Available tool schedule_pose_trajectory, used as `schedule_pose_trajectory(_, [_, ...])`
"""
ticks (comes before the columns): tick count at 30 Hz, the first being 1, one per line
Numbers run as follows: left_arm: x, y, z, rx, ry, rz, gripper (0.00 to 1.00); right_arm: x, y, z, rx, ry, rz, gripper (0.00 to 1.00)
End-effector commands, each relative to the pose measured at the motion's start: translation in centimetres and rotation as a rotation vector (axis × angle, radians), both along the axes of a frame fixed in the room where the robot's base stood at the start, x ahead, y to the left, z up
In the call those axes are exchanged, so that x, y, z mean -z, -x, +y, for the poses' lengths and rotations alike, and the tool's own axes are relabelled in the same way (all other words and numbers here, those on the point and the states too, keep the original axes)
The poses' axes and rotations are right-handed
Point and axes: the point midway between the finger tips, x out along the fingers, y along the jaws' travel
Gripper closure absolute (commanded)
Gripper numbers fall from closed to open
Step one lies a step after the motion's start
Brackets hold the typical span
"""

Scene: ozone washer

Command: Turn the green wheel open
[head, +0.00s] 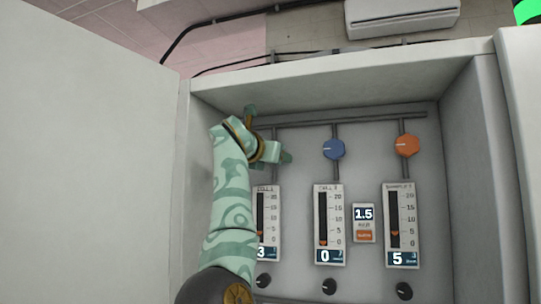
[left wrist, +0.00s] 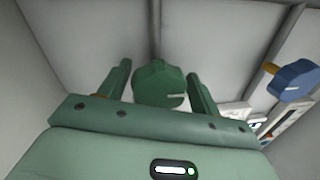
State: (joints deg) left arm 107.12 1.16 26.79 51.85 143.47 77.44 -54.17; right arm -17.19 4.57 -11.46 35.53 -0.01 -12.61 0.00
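The green wheel (left wrist: 158,84) is in the middle of the left wrist view, with a pale pointer line on its face. My left gripper (head: 268,137) reaches into the cabinet at the upper left of its panel and hides the wheel in the head view. In the left wrist view, my left gripper (left wrist: 160,88) has its fingers apart, one on each side of the wheel. Small gaps seem to remain, but I cannot tell if either finger touches it. My right gripper is not in view.
A blue wheel (head: 334,149) and an orange wheel (head: 407,145) sit to the right. Below are gauges reading 3, 0 and 5, a small 1.5 display (head: 364,214) and black knobs. The open door (head: 85,150) and cabinet walls bound the space.

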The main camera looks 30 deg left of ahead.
Motion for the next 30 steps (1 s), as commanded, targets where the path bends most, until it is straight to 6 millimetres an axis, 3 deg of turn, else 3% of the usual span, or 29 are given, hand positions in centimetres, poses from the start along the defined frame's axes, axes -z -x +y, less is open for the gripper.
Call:
schedule_pose_trajectory(8, [-0.3, 0.2, 0.1, -0.003, -0.001, -0.008, 0.32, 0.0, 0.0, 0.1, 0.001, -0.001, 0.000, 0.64])
schedule_pose_trajectory(13, [-0.1, 1.7, -0.1, -0.005, -0.001, -0.011, 0.32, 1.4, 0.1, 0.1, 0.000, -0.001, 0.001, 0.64])
schedule_pose_trajectory(21, [0.4, 8.5, -1.0, -0.005, -0.001, -0.012, 0.32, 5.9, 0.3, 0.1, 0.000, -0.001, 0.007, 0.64])
schedule_pose_trajectory(30, [0.0, 14.9, -1.9, -0.003, -0.001, -0.008, 0.32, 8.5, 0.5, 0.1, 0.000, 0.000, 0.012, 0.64])
